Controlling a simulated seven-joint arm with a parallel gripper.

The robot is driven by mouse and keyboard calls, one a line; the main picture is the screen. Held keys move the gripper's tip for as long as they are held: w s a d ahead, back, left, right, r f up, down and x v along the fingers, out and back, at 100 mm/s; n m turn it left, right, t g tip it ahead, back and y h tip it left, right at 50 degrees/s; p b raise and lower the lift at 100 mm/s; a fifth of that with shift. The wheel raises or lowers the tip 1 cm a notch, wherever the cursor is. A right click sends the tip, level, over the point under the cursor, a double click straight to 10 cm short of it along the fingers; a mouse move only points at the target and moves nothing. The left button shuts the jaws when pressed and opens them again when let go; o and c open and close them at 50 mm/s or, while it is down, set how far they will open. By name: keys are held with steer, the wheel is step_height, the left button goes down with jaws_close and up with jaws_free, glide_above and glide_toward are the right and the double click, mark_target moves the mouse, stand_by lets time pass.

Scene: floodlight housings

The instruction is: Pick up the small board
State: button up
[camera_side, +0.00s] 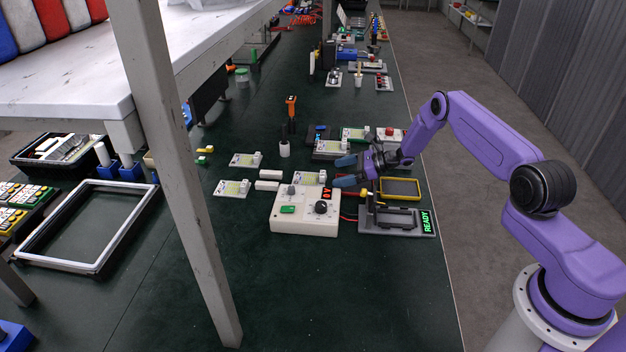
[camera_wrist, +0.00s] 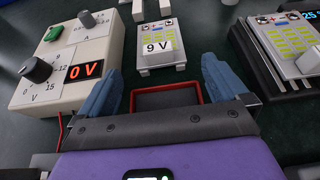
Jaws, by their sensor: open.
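My gripper (camera_side: 344,172) is open, with its two blue fingers apart and nothing seen between them. In the wrist view my gripper (camera_wrist: 162,62) has a small board (camera_wrist: 160,58) ahead of its fingertips. This board is light, has yellow-green patches and carries a "9 V" label. It appears to be the small board (camera_side: 308,178) just left of the fingers in the side view. Similar small boards lie farther left, one (camera_side: 245,159) behind another (camera_side: 231,188). Another board (camera_wrist: 300,48) sits on a dark stand at right in the wrist view.
A white control box (camera_side: 305,214) with knobs stands close by; its display reads 0 V in the wrist view (camera_wrist: 84,71). A dark fixture (camera_side: 395,222) with a green READY sign and a yellow-framed piece (camera_side: 401,188) are near my wrist. A grey post (camera_side: 185,170) stands left.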

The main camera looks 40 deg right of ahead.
mark_target(328, 185)
steer(key=shift+x, duration=2.55)
steer(key=shift+f, duration=0.1)
steer(key=shift+c, duration=0.3)
steer(key=c, duration=0.9)
